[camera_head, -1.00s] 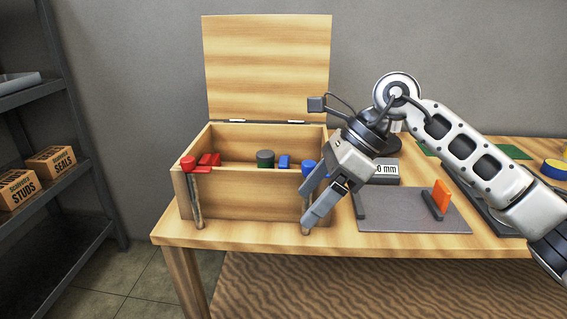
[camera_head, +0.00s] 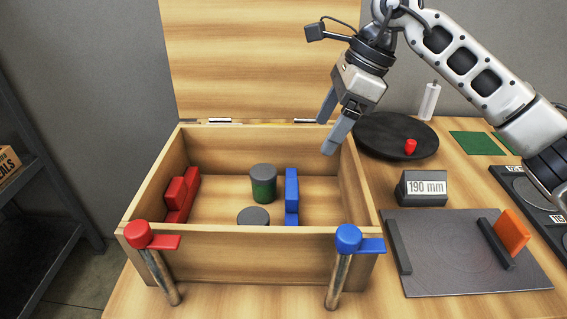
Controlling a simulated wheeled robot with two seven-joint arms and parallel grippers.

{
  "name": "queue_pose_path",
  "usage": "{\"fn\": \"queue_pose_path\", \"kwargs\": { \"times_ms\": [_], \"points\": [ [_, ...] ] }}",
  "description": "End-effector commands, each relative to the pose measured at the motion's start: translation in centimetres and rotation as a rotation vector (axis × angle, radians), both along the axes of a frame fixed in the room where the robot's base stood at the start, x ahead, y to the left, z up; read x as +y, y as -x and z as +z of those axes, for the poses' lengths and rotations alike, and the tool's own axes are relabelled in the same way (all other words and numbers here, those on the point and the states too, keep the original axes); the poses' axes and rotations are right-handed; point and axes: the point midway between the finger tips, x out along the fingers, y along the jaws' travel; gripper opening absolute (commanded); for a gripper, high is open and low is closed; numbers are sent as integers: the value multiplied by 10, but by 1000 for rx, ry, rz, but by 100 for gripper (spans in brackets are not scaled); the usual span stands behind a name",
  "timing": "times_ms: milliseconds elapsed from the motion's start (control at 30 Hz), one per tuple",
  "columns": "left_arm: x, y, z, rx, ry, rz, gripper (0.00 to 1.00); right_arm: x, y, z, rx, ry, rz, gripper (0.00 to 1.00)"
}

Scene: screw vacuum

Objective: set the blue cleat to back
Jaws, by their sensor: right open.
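The blue cleat (camera_head: 349,238) has a round blue head on the front right corner of the open wooden box (camera_head: 245,243). Its flat blue tab points right, and a rod hangs below it down the box's front. A red cleat (camera_head: 138,235) of the same kind sits at the front left corner, its tab also pointing right. My right gripper (camera_head: 327,136) is open and empty above the box's back right corner, behind and above the blue cleat, apart from it. My left gripper is out of view.
Inside the box are red blocks (camera_head: 180,192), a blue block (camera_head: 291,195) and green cylinders with grey tops (camera_head: 263,184). The raised lid (camera_head: 250,60) stands behind. To the right are a black dish (camera_head: 385,135), a 190 mm block (camera_head: 421,188) and a grey plate (camera_head: 465,260).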

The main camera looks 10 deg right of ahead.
Motion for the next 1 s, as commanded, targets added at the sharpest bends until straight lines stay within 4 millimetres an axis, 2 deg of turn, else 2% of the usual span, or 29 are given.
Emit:
{"fn": "queue_pose_path", "kwargs": {
  "times_ms": [167, 700, 833, 1000],
  "points": [
    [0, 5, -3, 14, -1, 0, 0, 7, -1, -17, 3, 1, 2, 76],
    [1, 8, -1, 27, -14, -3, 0, 49, -8, -119, 5, -1, 2, 76],
    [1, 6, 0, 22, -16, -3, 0, 55, -9, -135, 3, -1, 1, 76],
    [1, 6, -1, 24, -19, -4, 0, 59, -10, -145, 1, 0, 1, 76]
  ]
}}
